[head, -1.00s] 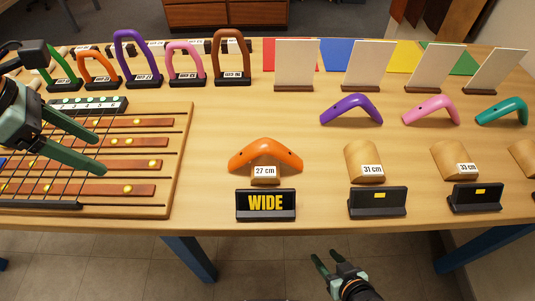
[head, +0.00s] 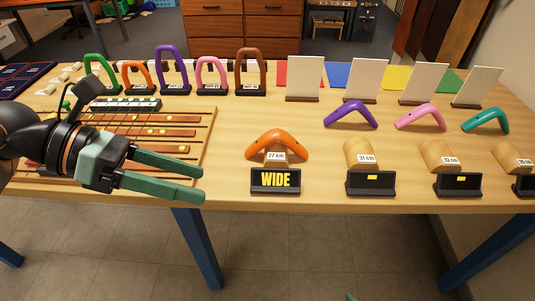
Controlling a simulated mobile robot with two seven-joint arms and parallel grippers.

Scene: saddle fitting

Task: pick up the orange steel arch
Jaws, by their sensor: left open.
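An orange arch (head: 278,141) rests over a wooden block (head: 274,157) labelled 27 cm, behind a black sign (head: 275,182) reading WIDE. A second, upright orange loop (head: 137,77) stands in the back row at the left. My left gripper (head: 200,186) is open and empty, left of the arch over the table's front edge, its fingers pointing right. It is apart from the arch. Only a small green tip of my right gripper (head: 350,297) shows at the bottom edge, so its jaws cannot be judged.
Purple (head: 350,114), pink (head: 420,117) and teal (head: 485,120) arches lie to the right. Wooden blocks with black signs (head: 371,184) line the front. Upright white panels (head: 304,78) stand behind. A slatted wooden board (head: 190,140) lies left, partly behind my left arm. Bare table shows around the orange arch.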

